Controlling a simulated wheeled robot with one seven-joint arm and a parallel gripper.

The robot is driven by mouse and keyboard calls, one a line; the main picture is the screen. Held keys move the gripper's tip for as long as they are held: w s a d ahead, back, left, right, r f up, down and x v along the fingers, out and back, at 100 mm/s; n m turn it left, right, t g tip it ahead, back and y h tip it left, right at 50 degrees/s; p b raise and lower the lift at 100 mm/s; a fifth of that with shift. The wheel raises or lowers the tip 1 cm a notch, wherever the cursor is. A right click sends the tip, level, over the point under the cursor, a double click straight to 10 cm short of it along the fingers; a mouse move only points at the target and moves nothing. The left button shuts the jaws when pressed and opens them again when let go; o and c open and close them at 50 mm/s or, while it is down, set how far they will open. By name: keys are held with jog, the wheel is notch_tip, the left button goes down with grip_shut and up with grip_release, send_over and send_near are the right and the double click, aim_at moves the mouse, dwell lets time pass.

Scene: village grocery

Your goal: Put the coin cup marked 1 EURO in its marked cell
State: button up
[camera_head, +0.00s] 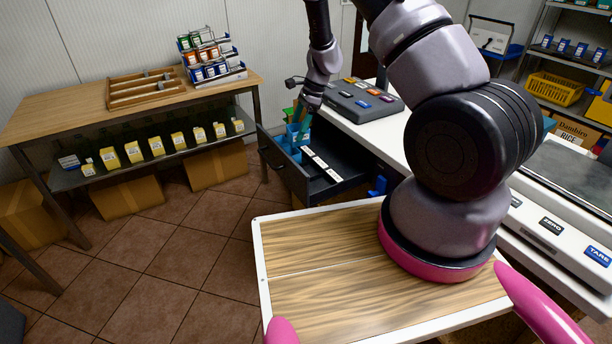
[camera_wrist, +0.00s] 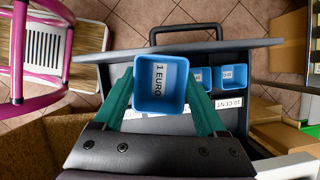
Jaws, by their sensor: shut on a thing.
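The coin cup marked 1 EURO (camera_wrist: 163,92) is a blue, square, open cup with a white label. In the wrist view my gripper (camera_wrist: 160,82) is shut on it, with one green finger on each side. The cup is over the dark cash drawer (camera_wrist: 180,49), and its underside and the cell below are hidden. In the head view my gripper (camera_head: 302,110) is above the open drawer (camera_head: 284,166). Other blue cups (camera_wrist: 235,76) stand in the drawer. A 10 CENT cell label (camera_wrist: 229,103) shows; a further label is partly covered. I cannot read a 1 EURO cell label.
The drawer juts from under a white counter (camera_head: 390,133) bearing a dark cash register keypad (camera_head: 352,98). A wooden table (camera_head: 60,115) with a tray and a small rack stands at the left. The tiled floor (camera_head: 160,260) between is clear.

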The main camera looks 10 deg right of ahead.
jog(key=m, duration=0.1)
jog(key=m+t, duration=0.1)
jog(key=m, duration=0.1)
jog(key=shift+w+a+f+m, duration=0.25)
jog(key=shift+w+f+m, duration=0.05)
jog(key=shift+f, duration=0.05)
jog(key=shift+w+f+m+t, duration=0.15)
jog(key=shift+m+t, duration=0.2)
jog(key=shift+m, duration=0.25)
jog(key=shift+w+f+m+t, duration=0.1)
jog(key=shift+m+t, duration=0.25)
jog(key=shift+m, duration=0.25)
jog(key=shift+w+d+f+m+t+h, duration=0.15)
jog(key=shift+m+t+h, duration=0.25)
jog(key=shift+m, duration=0.8)
jog(key=m, duration=0.1)
jog(key=f+m, duration=0.1)
jog(key=m, duration=0.1)
jog(key=shift+d+f+t+h, duration=0.1)
jog(key=shift+d+t+h, duration=0.3)
jog(key=m, duration=0.1)
jog(key=f+m+h, duration=0.1)
jog(key=d+f+m, duration=0.1)
jog(key=m, duration=0.1)
jog(key=shift+s+d+f+t, duration=0.1)
jog(key=shift+s+t, duration=0.25)
jog(key=shift+t, duration=0.05)
notch_tip(320, 180, down, 10)
jog(key=shift+r, duration=0.1)
